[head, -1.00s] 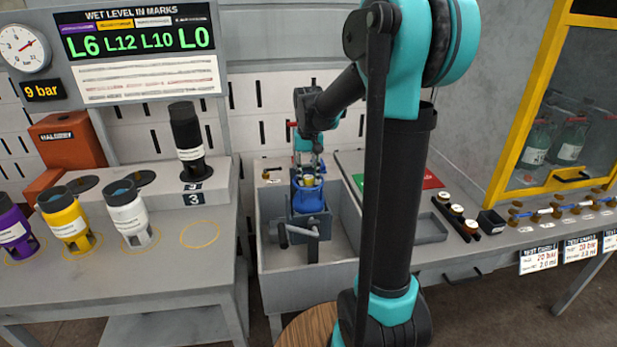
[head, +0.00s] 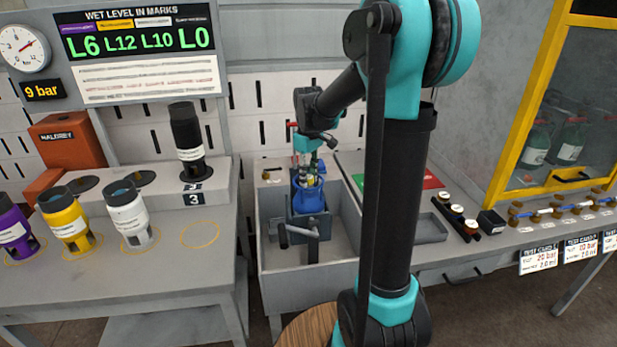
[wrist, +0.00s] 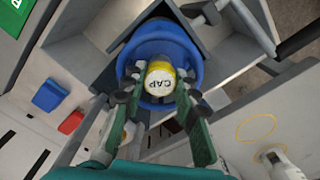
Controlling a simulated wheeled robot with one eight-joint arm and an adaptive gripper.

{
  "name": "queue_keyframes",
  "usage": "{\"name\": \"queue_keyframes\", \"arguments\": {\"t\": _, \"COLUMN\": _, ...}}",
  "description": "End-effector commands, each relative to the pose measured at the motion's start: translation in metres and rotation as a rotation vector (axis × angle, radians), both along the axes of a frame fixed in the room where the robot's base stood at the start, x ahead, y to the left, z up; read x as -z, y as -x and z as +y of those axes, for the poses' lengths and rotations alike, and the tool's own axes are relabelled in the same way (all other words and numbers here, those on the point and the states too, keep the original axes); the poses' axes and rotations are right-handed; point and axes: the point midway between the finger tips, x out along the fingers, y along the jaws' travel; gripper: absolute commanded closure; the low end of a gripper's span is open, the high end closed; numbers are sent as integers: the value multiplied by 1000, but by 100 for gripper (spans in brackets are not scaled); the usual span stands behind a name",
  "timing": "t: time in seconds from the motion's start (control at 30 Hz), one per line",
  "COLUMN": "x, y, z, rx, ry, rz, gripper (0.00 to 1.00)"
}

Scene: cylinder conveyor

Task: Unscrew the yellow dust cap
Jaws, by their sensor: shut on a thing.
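The yellow dust cap (wrist: 161,82) has a white top marked "CAP" and yellow sides. It sits at the middle of the blue cylinder's (wrist: 192,45) top, and the lettering is upside down in the wrist view. My gripper (wrist: 160,95) is over the cap with a finger on each side of it, shut on it. In the head view the blue cylinder (head: 309,197) stands upright in a grey vise (head: 311,225) inside a grey basin. My gripper (head: 309,170) reaches down to its top and partly hides the cap there.
A grey basin (head: 308,281) surrounds the vise, whose handle sticks out in front. The left bench (head: 130,270) carries purple, yellow, white and black cylinders. A framed glass cabinet (head: 552,120) and small fittings stand at the right.

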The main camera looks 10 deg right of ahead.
Motion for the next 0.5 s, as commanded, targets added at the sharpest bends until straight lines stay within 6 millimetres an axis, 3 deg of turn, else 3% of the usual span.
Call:
{"name": "queue_keyframes", "arguments": {"t": 0.17, "x": 0, "y": 0, "z": 0, "rx": -129, "ry": 0, "rz": 0, "gripper": 100}}
{"name": "queue_keyframes", "arguments": {"t": 0.5, "x": 0, "y": 0, "z": 0, "rx": -152, "ry": 0, "rz": 0, "gripper": 100}}
